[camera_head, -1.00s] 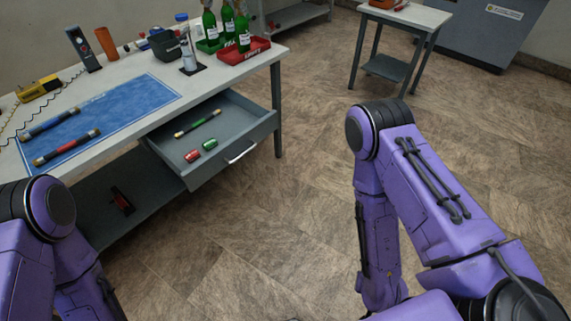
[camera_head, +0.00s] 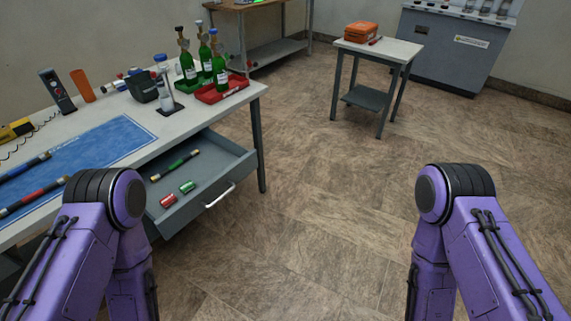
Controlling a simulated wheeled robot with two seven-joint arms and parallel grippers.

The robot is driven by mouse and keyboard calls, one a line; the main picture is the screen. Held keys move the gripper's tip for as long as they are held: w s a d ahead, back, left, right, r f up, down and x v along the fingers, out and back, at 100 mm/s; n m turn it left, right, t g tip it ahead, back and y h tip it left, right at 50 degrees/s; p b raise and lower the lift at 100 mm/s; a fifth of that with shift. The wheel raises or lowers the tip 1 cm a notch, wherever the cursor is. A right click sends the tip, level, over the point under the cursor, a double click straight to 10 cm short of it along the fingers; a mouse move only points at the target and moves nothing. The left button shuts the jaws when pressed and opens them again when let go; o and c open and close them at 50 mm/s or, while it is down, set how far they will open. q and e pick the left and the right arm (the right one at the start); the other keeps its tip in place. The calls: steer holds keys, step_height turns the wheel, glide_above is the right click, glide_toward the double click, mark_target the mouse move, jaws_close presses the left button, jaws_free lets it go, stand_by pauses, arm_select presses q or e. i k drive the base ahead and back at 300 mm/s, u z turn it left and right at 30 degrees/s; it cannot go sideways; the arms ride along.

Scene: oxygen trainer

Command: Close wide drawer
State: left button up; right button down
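The wide drawer (camera_head: 238,169) is grey and stands pulled out from under the workbench top at the left. Its silver bar handle (camera_head: 220,195) is on the front panel, facing right and toward me. Inside the drawer lie a dark green and yellow rod (camera_head: 175,164), a red can-like piece (camera_head: 168,201) and a green one (camera_head: 187,187). My purple arms show at the lower left and lower right, bent downward. Both grippers are out of the picture. Neither arm visibly touches the drawer, though my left arm hides part of the bench in front of its near side.
The white workbench (camera_head: 256,88) carries a blue mat (camera_head: 110,140), rods, and green bottles (camera_head: 220,70) in trays near its far corner. A small table (camera_head: 385,48) with an orange case (camera_head: 361,32) stands farther back. The floor right of the drawer is clear.

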mark_target(221, 163)
steer(key=z, duration=0.05)
steer(key=i, duration=0.95)
steer(key=u, duration=0.6)
